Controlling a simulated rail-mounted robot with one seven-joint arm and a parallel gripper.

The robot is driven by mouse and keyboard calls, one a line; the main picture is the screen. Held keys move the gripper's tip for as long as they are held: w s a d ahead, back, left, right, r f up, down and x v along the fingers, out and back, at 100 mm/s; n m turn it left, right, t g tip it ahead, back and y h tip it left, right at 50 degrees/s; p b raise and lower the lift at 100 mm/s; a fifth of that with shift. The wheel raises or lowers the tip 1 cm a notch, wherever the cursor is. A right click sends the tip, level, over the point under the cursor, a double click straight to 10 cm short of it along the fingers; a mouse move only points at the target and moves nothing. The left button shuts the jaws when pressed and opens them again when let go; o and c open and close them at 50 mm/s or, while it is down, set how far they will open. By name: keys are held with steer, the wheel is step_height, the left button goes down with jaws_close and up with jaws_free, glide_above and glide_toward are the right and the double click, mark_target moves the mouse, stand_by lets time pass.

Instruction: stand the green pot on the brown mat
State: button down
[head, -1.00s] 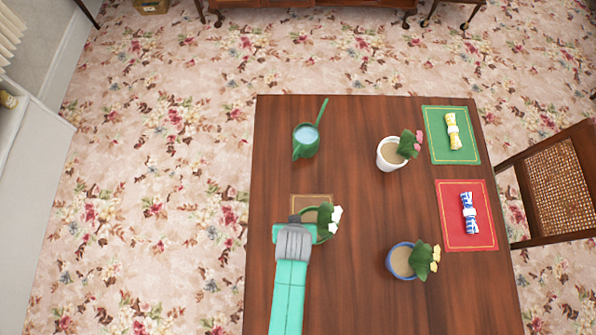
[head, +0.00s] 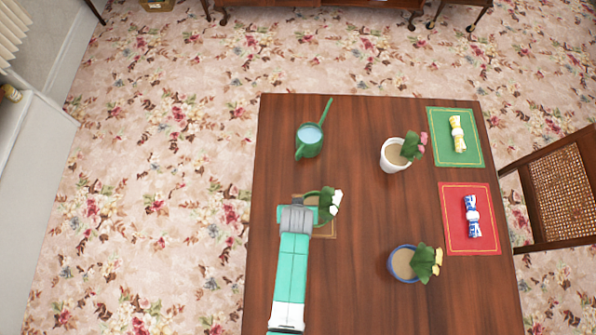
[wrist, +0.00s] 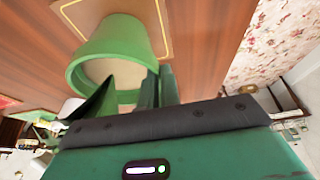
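The green pot (wrist: 97,48) fills the upper left of the wrist view, with pale soil inside. In the head view the green pot (head: 311,198) is mostly hidden by my gripper (head: 304,206) and by its own leaves and white flowers. My gripper (wrist: 130,92) is shut on the pot's rim. The brown mat (head: 327,231) lies under the pot and gripper and is partly covered; its gold-lined edge also shows beside the pot in the wrist view (wrist: 155,18). I cannot tell whether the pot's base touches the mat.
A green watering can (head: 309,141) stands beyond the pot. A white pot (head: 393,157) and a blue pot (head: 402,264) with flowers stand to the right. Green (head: 443,150) and red (head: 455,236) mats with napkins lie farther right. The table between is clear.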

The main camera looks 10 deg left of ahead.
steer(key=c, duration=1.6)
jaws_free()
steer(key=shift+r, duration=0.3)
steer(key=a+p+v, duration=0.1)
steer(key=p+v, duration=0.1)
steer(key=v, duration=0.9)
steer(key=w+d+r+t, duration=0.1)
steer(key=w+r+t, duration=0.3)
steer(key=r, duration=0.9)
steer(key=w+d+r+t, duration=0.1)
steer(key=w+r+t, duration=0.35)
steer(key=r, duration=0.75)
steer(key=w+d+r+t, duration=0.1)
steer(key=w+r+t, duration=0.1)
steer(key=w+r, duration=0.8)
steer(key=s+r+t, duration=0.3)
steer(key=s+r, duration=0.2)
steer(key=r, duration=0.7)
steer(key=s+d+r+m+t, duration=0.1)
steer(key=s+r+t, duration=0.2)
steer(key=r, duration=0.9)
steer(key=s+d+r+t, duration=0.1)
steer(key=s+r+t, duration=0.3)
steer(key=s+r, duration=0.4)
steer(key=shift+d+r+m+h, duration=0.1)
steer(key=shift+r+m+h, duration=0.1)
steer(key=shift+r, duration=1.05)
steer(key=shift+d+r+m+h, duration=0.1)
steer(key=shift+r+m, duration=0.1)
steer(key=shift+r, duration=1.05)
